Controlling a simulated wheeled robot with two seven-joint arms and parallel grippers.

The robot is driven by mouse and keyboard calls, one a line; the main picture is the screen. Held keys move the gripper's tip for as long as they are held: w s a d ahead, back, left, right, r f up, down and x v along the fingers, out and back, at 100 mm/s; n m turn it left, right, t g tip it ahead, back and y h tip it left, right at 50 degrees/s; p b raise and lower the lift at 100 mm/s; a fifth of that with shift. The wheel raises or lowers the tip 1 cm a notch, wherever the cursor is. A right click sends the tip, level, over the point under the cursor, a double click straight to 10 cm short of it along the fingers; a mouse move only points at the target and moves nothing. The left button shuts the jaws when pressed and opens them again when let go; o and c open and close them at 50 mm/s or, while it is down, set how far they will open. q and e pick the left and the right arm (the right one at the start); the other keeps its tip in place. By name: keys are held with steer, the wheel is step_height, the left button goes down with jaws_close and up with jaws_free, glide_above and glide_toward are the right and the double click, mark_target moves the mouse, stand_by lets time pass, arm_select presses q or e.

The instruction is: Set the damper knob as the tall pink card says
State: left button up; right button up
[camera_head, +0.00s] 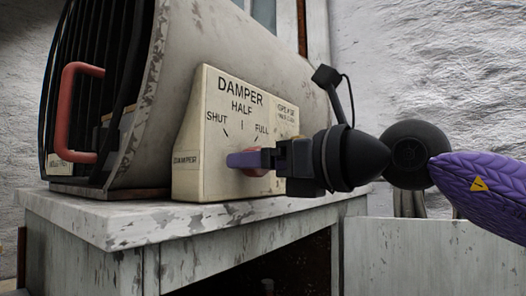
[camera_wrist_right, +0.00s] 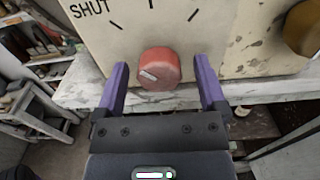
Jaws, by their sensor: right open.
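The damper panel (camera_head: 222,115) is a cream box face with the words DAMPER, SHUT, HALF and FULL and a tick for each setting. Its round red knob (camera_wrist_right: 166,62) shows in the right wrist view, its white mark on the left side of its face, nearest the SHUT side. My right gripper (camera_wrist_right: 162,85) is open, with one purple finger on each side of the knob and visible gaps between. In the head view the right gripper (camera_head: 250,159) covers most of the knob. I cannot make out a tall pink card. My left gripper is out of view.
The panel stands on a worn white bench (camera_head: 130,222) beside a curved metal housing with dark bars and a red handle (camera_head: 70,112). A brownish round thing (camera_wrist_right: 303,28) is at the right wrist view's right edge.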

jaws_close()
steer(key=shift+m+b, duration=3.05)
steer(key=shift+m, duration=1.25)
jaws_free()
